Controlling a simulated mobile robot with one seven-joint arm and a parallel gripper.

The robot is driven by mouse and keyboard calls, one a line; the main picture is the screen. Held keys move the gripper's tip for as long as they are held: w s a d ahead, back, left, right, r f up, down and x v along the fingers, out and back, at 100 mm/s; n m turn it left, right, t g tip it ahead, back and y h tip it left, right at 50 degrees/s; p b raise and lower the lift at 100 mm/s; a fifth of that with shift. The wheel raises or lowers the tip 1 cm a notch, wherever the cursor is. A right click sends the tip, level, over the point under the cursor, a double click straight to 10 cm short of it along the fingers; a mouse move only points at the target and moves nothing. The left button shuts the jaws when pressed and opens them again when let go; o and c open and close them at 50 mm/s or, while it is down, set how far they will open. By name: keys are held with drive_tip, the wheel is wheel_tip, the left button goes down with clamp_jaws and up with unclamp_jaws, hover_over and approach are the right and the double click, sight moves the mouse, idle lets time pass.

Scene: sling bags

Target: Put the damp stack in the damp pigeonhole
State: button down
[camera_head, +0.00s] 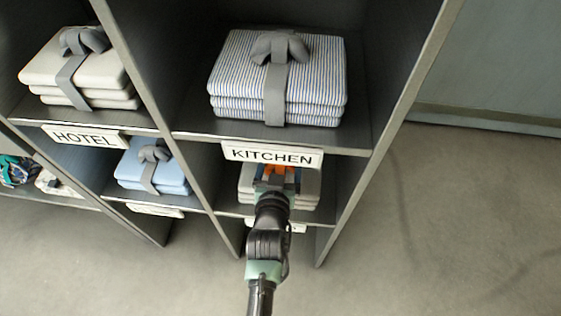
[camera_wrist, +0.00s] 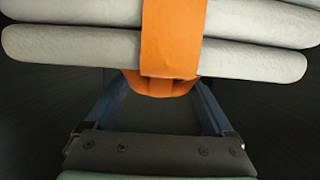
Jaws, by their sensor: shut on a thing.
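A light grey folded stack (camera_head: 307,188) with an orange strap is in the lower right pigeonhole (camera_head: 345,178), under the KITCHEN shelf. I take it to be the damp stack, but no name shows on it. In the wrist view the stack (camera_wrist: 70,50) fills the top, with its orange strap (camera_wrist: 172,40) down the middle. My gripper (camera_head: 275,183) reaches into this pigeonhole and is shut on the stack at its orange bow, between the fingers (camera_wrist: 155,88). The pigeonhole's label (camera_head: 298,228) is mostly hidden behind my arm, so I cannot read it.
A striped stack (camera_head: 280,80) sits above the KITCHEN label (camera_head: 272,154). A cream stack (camera_head: 78,70) sits above the HOTEL label (camera_head: 84,136). A blue stack (camera_head: 152,168) is in the pigeonhole to the left. Dark dividers border each pigeonhole. Floor (camera_head: 440,220) at right is clear.

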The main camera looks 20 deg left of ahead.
drive_tip(key=shift+r, duration=0.1)
unclamp_jaws()
drive_tip(key=shift+f, duration=0.2)
drive_tip(key=shift+r, duration=0.1)
drive_tip(key=shift+s+r, duration=0.1)
drive_tip(key=shift+s, duration=0.1)
drive_tip(key=p+v, duration=0.4)
drive_tip(key=v, duration=0.7)
drive_tip(key=shift+s+d, duration=0.15)
drive_tip(key=shift+s, duration=0.15)
